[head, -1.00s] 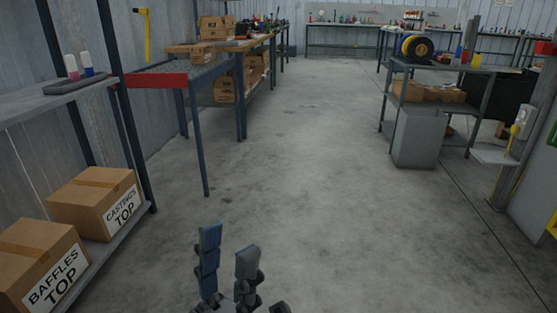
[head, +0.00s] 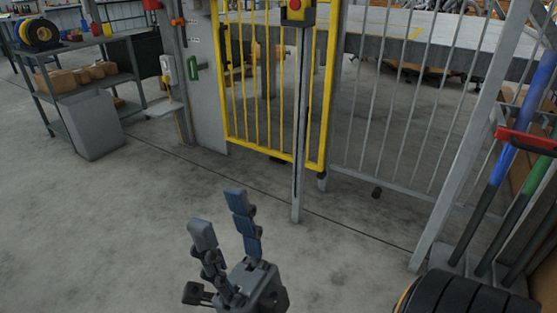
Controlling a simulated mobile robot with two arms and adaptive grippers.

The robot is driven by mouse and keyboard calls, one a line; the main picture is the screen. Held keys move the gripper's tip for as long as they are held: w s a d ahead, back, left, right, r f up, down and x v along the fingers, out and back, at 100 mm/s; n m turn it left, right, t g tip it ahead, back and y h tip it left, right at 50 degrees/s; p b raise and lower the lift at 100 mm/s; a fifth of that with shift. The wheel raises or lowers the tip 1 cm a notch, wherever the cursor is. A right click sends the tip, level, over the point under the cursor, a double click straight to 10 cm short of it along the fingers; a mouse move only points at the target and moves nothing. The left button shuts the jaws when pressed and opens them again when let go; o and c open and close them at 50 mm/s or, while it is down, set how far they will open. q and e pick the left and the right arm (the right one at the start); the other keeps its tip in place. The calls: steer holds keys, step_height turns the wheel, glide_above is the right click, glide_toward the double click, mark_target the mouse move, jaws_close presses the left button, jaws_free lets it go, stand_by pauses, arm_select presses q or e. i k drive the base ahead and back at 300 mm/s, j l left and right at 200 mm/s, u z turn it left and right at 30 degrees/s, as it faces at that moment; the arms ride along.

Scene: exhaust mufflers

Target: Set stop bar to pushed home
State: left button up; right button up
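I cannot tell for sure which part is the stop bar; none stands out clearly in the head view. A yellow barred gate (head: 258,150) stands upright ahead, apart from my gripper. A small yellow and grey box with a red button (head: 296,10) sits on top of a slim grey post (head: 299,150) in front of the gate, cut by the top edge of the view. My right gripper (head: 221,212) is low in the middle, fingers pointing up and apart, open and empty over bare floor. My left gripper is not in view.
A grey barred fence (head: 392,120) runs right of the gate. Coloured handles stand in a rack with a red bar (head: 527,142) at the right, above black tyre-like rings (head: 465,297). A shelf unit (head: 85,50) stands far left. The floor in front is clear.

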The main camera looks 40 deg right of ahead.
mark_target(197, 67)
steer(key=z, duration=1.4)
steer(key=u, duration=1.4)
steer(key=i+l+z, duration=0.2)
steer(key=z, duration=0.2)
steer(key=i+l+z, duration=0.1)
steer(key=i+z, duration=0.5)
steer(key=z, duration=0.15)
steer(key=i+z, duration=0.35)
